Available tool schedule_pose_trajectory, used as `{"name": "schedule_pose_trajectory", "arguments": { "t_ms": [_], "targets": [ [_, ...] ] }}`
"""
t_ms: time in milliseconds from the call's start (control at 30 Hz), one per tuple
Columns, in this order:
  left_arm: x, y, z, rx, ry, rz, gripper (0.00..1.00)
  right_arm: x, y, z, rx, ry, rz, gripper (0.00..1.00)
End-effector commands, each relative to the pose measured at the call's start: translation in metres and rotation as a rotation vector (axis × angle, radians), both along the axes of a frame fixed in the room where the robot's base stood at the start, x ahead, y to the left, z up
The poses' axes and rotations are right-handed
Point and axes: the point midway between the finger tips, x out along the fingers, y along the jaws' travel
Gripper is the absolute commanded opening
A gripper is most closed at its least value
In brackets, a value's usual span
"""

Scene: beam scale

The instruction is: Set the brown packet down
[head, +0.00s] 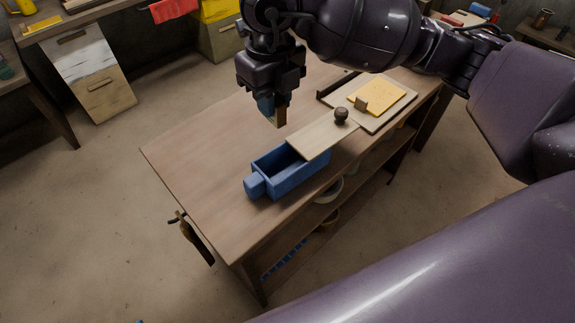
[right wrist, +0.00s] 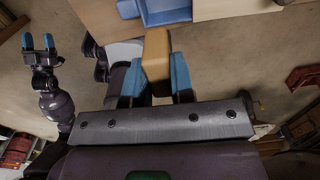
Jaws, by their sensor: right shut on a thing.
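In the right wrist view the packet (right wrist: 156,58) sits upright between the two blue fingertips of the right gripper (right wrist: 154,80). Whether its lower end is clear of the bench is hard to tell, though it looks raised. My left gripper (right wrist: 39,42) shows only in the right wrist view, at the upper left, with its blue fingertips apart and nothing between them.
An open blue box (head: 292,178) stands on the bench, with a pale wooden lid (head: 318,139) bearing a dark knob (head: 341,115) over its far end. A yellow slab (head: 383,96) lies on a pale board (head: 372,120) farther back. The bench's left part is bare.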

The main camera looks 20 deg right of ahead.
Motion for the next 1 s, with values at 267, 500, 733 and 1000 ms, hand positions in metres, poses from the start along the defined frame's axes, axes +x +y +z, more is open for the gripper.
{"name": "schedule_pose_trajectory", "arguments": {
  "t_ms": [267, 500, 733, 1000],
  "targets": [
    [0.003, 0.000, -0.011, 0.006, 0.008, -0.009, 0.66, -0.001, 0.000, -0.066, -0.001, 0.011, 0.001, 0.00],
    [0.002, -0.001, -0.019, 0.005, 0.020, -0.012, 0.66, -0.001, 0.000, -0.113, -0.001, 0.009, 0.001, 0.00],
    [0.003, -0.002, -0.016, 0.004, 0.013, -0.013, 0.66, -0.001, 0.000, -0.130, 0.000, 0.003, 0.002, 0.00],
    [-0.001, -0.003, -0.027, 0.000, 0.032, -0.010, 0.66, -0.001, 0.000, -0.159, -0.001, 0.009, 0.000, 0.00]
  ]
}}
